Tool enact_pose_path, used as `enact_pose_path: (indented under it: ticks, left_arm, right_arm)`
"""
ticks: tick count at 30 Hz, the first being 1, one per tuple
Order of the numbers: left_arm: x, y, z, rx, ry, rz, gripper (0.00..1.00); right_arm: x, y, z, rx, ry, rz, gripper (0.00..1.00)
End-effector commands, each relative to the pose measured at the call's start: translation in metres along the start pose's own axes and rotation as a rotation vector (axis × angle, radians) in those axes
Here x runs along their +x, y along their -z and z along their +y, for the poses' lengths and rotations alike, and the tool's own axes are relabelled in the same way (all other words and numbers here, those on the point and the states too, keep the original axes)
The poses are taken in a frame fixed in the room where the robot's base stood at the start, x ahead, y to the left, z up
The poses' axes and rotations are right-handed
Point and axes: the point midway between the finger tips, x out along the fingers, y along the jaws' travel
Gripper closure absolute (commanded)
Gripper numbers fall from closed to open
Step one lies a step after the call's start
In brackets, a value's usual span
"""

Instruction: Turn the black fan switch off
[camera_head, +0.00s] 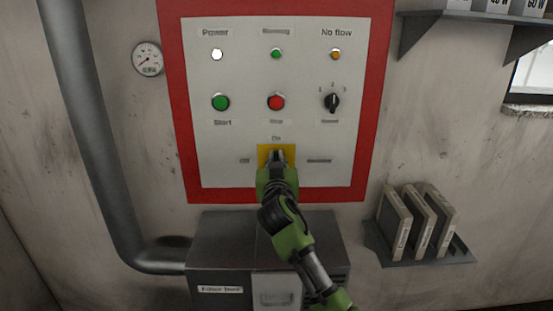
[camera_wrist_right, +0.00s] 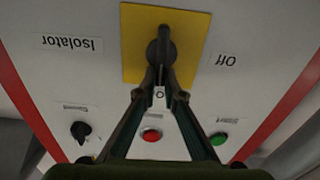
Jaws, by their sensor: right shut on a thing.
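The black switch (camera_wrist_right: 163,45) sits on a yellow square plate (camera_wrist_right: 135,40), low on the grey control panel. Its handle stands about upright, in line with the On label (camera_head: 276,138) above the plate. The Off label (camera_head: 244,161) is left of the plate in the head view and the Isolator label (camera_head: 319,161) is right. My right gripper (camera_head: 277,156) reaches up from below and is shut on the switch handle; in the wrist view its fingers (camera_wrist_right: 161,78) meet on it. The gripper hides most of the switch in the head view. My left gripper is not in view.
Above are a green Start button (camera_head: 220,102), a red Stop button (camera_head: 276,101), a numbered black selector (camera_head: 332,102) and small lamps. A grey filter box (camera_head: 220,255) sits below, a pipe (camera_head: 95,130) and gauge (camera_head: 148,59) left, a small shelf (camera_head: 420,257) lower right.

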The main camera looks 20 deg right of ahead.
Motion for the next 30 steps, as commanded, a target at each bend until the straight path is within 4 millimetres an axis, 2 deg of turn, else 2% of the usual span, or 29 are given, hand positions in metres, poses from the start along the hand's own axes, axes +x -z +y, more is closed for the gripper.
enact_pose_path:
  ticks: [8, 30]
  left_arm:
    - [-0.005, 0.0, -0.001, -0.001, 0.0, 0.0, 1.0]
    - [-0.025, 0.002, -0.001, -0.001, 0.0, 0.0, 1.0]
  right_arm:
    - [0.0, 0.0, -0.005, -0.176, 0.0, -0.001, 1.0]
    - [0.0, -0.01, -0.022, -0.877, 0.0, -0.003, 1.0]
